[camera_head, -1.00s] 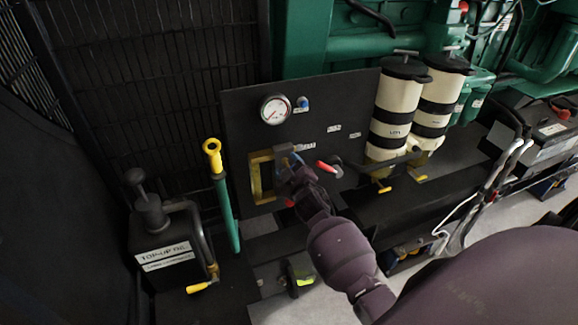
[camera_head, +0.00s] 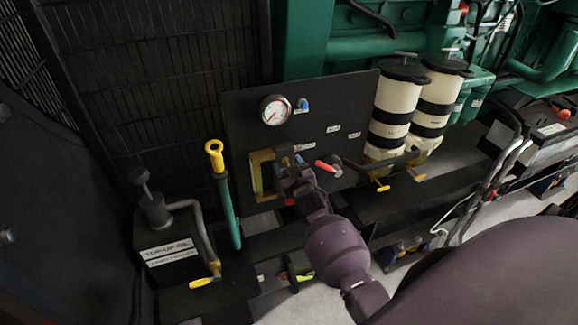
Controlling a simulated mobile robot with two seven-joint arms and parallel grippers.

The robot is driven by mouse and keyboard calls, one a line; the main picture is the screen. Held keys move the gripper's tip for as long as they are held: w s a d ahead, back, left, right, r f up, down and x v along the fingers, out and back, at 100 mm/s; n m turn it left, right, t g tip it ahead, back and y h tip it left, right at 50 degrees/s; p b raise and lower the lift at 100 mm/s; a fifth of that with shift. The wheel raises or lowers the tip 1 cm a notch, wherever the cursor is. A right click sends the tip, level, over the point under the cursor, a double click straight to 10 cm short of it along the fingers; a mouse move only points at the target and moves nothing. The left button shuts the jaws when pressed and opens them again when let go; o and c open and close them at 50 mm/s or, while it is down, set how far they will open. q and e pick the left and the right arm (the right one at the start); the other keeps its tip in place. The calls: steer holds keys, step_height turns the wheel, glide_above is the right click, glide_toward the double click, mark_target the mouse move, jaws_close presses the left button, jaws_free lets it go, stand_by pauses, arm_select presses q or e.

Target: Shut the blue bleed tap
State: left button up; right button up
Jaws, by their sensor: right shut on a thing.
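The black panel (camera_head: 236,120) carries a round gauge with a small blue knob (camera_head: 303,104) beside it. Lower down, a small blue part, which looks like the handle of the blue bleed tap (camera_head: 299,158), shows at the jaws of my right gripper (camera_head: 285,160). That gripper is shut on it, in front of the panel beside the yellow-edged opening (camera_head: 256,176). The jaws and wrist hide most of the tap, so its exact angle cannot be told. My left gripper is not in view.
A red lever (camera_head: 327,166) sits close to the right of my gripper. Two cream filter canisters (camera_head: 396,103) with yellow-tipped levers stand further right. A green handle with a yellow top (camera_head: 215,157) and a black top-up box (camera_head: 165,245) stand to the left.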

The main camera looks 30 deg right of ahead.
steer(key=shift+a+f, duration=0.15)
steer(key=shift+a, duration=0.05)
steer(key=o, duration=0.6)
steer(key=shift+o, duration=0.9)
steer(key=shift+d, duration=0.1)
steer(key=v, duration=1.1)
steer(key=shift+p, duration=0.3)
steer(key=shift+w, duration=0.1)
